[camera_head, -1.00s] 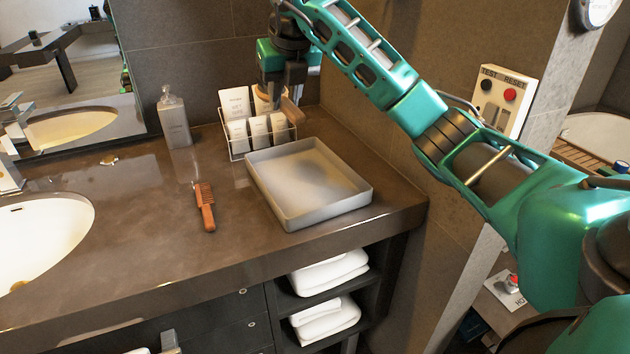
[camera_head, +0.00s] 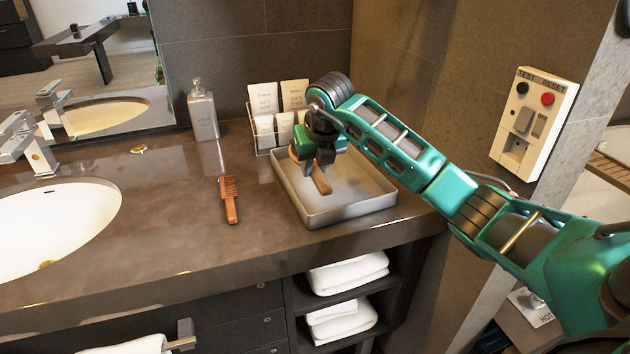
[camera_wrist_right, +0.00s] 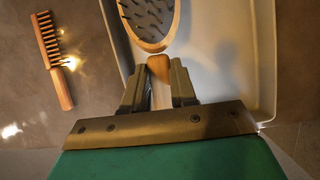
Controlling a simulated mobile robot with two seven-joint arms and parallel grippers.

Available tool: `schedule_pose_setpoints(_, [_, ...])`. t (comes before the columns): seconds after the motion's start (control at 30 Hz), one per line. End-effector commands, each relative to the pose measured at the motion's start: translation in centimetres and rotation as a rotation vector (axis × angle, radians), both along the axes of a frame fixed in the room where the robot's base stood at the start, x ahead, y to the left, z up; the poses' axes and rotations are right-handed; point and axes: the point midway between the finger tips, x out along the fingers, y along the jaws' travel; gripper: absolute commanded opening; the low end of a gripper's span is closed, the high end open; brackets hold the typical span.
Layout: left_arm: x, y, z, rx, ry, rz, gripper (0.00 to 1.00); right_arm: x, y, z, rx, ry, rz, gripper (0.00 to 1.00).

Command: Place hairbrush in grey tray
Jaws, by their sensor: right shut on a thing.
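The hairbrush (camera_head: 321,179) has a light wooden handle, and its oval head with dark bristles shows at the top of the right wrist view (camera_wrist_right: 150,16). My right gripper (camera_head: 317,163) is shut on the brush's handle, which shows between its fingers in the right wrist view (camera_wrist_right: 160,82). The brush is over the left part of the grey tray (camera_head: 347,213), a shallow rectangular tray on the counter; the gap between them is hard to judge. The tray's inside also shows in the right wrist view (camera_wrist_right: 235,65). My left gripper is not in view.
An orange-brown comb (camera_head: 228,200) lies on the counter (camera_head: 160,230) left of the tray. A pump bottle (camera_head: 203,112) and a wire rack of white packets (camera_head: 265,125) stand behind. The sink (camera_head: 60,220) is at left, and a switch panel (camera_head: 530,125) is on the right wall.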

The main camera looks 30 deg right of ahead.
Motion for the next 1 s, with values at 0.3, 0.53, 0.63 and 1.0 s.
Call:
schedule_pose_setpoints(0.3, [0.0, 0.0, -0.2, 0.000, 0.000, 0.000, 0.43, 0.0, 0.0, -4.0, 0.000, 0.001, 0.000, 0.00])
schedule_pose_setpoints(0.53, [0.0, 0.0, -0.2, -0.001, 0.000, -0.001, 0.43, 0.0, 0.0, -4.2, 0.000, -0.001, 0.000, 0.00])
schedule_pose_setpoints(0.63, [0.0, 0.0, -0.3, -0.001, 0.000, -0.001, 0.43, 0.0, 0.0, -4.4, -0.001, -0.001, 0.000, 0.00])
schedule_pose_setpoints(1.0, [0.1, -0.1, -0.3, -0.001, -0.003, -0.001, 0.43, 0.0, 0.0, -4.5, 0.000, 0.000, 0.000, 0.52])
